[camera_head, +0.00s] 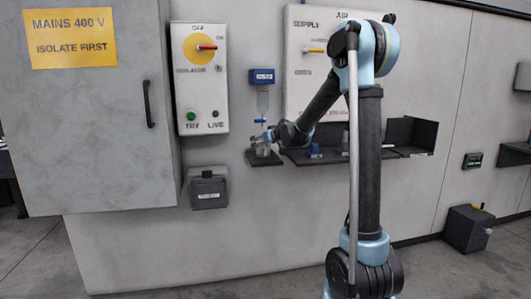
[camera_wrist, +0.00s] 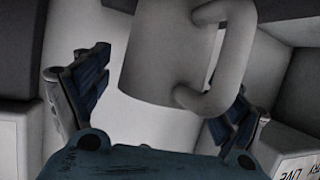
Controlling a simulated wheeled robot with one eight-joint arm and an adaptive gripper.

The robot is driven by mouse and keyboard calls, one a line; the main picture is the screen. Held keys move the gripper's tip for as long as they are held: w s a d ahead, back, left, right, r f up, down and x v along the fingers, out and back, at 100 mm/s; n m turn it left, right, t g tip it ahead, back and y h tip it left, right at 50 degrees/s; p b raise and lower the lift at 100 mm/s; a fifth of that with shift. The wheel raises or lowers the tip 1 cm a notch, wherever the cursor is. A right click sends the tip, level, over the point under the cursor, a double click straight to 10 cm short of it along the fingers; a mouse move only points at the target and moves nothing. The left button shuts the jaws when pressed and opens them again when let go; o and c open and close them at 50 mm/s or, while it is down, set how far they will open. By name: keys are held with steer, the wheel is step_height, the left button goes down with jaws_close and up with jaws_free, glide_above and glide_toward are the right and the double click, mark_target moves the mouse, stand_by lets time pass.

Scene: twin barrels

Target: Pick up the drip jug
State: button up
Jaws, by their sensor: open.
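The drip jug (camera_wrist: 165,55) is a plain grey vessel with a loop handle (camera_wrist: 235,55) on its right in the wrist view. It fills the upper middle of that view. My gripper (camera_wrist: 158,103) is open, with one blue-padded finger on each side of the jug. I cannot tell whether either finger touches it. In the head view my gripper (camera_head: 268,140) is at the small dark shelf (camera_head: 263,160) below the filter. The jug (camera_head: 262,151) shows there only as a small pale shape, partly hidden by my gripper.
The filter (camera_head: 262,100) with a clear bowl and blue parts hangs directly above the shelf. A dark divided rack (camera_head: 410,140) is to the right. The isolator box (camera_head: 200,80) and large grey cabinet (camera_head: 95,110) are to the left. A dark box (camera_head: 208,188) sits lower left.

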steer(key=c, duration=1.2)
